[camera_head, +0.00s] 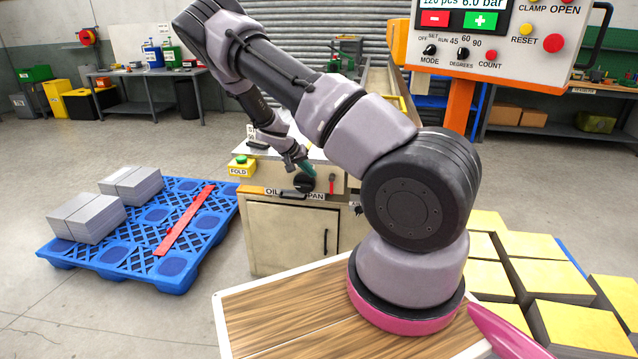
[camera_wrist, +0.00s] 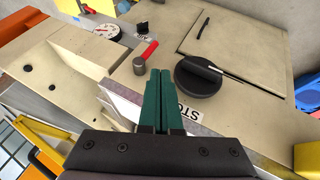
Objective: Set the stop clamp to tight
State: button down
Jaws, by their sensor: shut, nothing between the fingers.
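A round black knob with a bar handle (camera_wrist: 203,76) sits on the beige machine panel in the wrist view. Beside it is a white label (camera_wrist: 190,113), upside down, whose visible letters read "STO"; my fingers hide the rest. I take this knob as the stop clamp; no tight mark is readable. In the head view the dark knob (camera_head: 304,184) is on the machine front. My gripper (camera_wrist: 160,75) has its green fingers together and empty, left of the knob in the wrist view, apparently apart from it. In the head view my gripper (camera_head: 306,168) is just above the knob.
A red-handled lever (camera_wrist: 148,51), a metal post (camera_wrist: 139,66) and a dial gauge (camera_wrist: 105,31) are near my fingers. The yellow FOLD button box (camera_head: 241,167) stands left of the machine. A blue pallet (camera_head: 120,264) with metal sheets is on the floor further left.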

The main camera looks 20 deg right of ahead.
aim_at(332, 189)
jog(key=x, duration=0.9)
jog(key=shift+d+f, duration=0.2)
jog(key=shift+f, duration=0.1)
jog(key=shift+d+f+g+h, duration=0.15)
jog(key=shift+g+h, duration=0.15)
jog(key=shift+h, duration=0.2)
jog(key=shift+s+f+n+g+h, duration=0.15)
jog(key=shift+f+n+g+h, duration=0.2)
jog(key=shift+h, duration=0.25)
jog(key=h, duration=0.1)
jog(key=n+g+h, duration=0.1)
jog(key=d+h, duration=0.1)
jog(key=shift+s+d+f+h, duration=0.1)
jog(key=shift+s+f+h, duration=0.15)
jog(key=shift+s+h, duration=0.1)
jog(key=shift+s+d+g, duration=0.35)
jog(key=shift+s+d, duration=0.1)
jog(key=shift+d, duration=0.25)
jog(key=shift+s+d, duration=0.1)
jog(key=shift+d, duration=0.05)
dwell(0.8)
